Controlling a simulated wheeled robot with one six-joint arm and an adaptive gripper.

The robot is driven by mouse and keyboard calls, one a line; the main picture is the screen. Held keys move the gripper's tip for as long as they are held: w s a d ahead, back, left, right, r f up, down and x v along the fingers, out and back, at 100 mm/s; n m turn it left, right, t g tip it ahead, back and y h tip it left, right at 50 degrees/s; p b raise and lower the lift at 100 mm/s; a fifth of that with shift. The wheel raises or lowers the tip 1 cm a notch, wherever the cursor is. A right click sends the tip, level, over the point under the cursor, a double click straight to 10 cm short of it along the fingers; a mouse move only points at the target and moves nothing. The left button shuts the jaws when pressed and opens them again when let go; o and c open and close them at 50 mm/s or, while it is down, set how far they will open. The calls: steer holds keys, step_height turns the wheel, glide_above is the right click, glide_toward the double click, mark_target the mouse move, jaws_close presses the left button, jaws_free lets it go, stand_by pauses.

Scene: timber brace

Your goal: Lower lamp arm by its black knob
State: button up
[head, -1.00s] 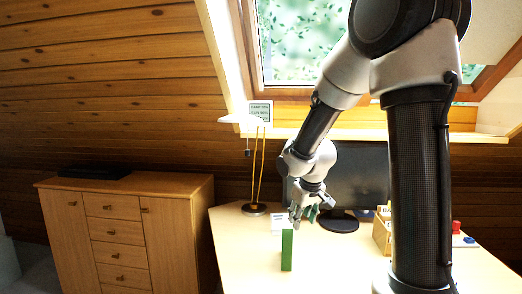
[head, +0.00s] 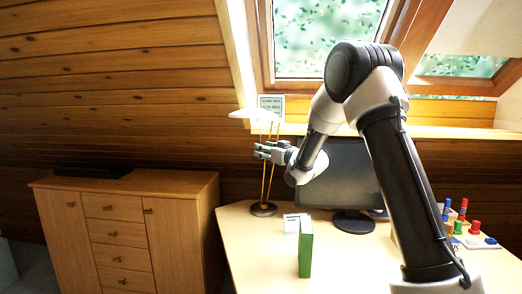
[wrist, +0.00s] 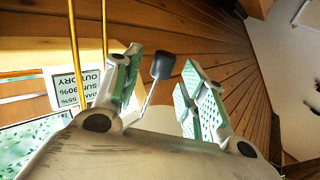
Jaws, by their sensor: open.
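The lamp (head: 263,209) stands at the back left of the desk on a dark round base, with thin brass uprights and a white lamp arm (head: 250,114) on top. In the wrist view, the black knob (wrist: 163,66) sits on a thin metal rod. My gripper (wrist: 162,82) is open with green-padded fingers, one on each side of the knob in the picture. I cannot tell whether either touches it. In the head view, my gripper (head: 258,151) points left at the lamp's uprights, below the lamp arm. The knob cannot be made out there.
A green block (head: 306,248) stands on the desk, with a small white item (head: 292,223) behind it. A dark monitor (head: 338,176) stands behind my arm. A sign (head: 271,106) is on the window ledge. Coloured pieces (head: 475,228) lie at right. A wooden cabinet (head: 125,230) stands left.

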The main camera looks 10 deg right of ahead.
steer(key=shift+x, duration=1.3)
jaws_close()
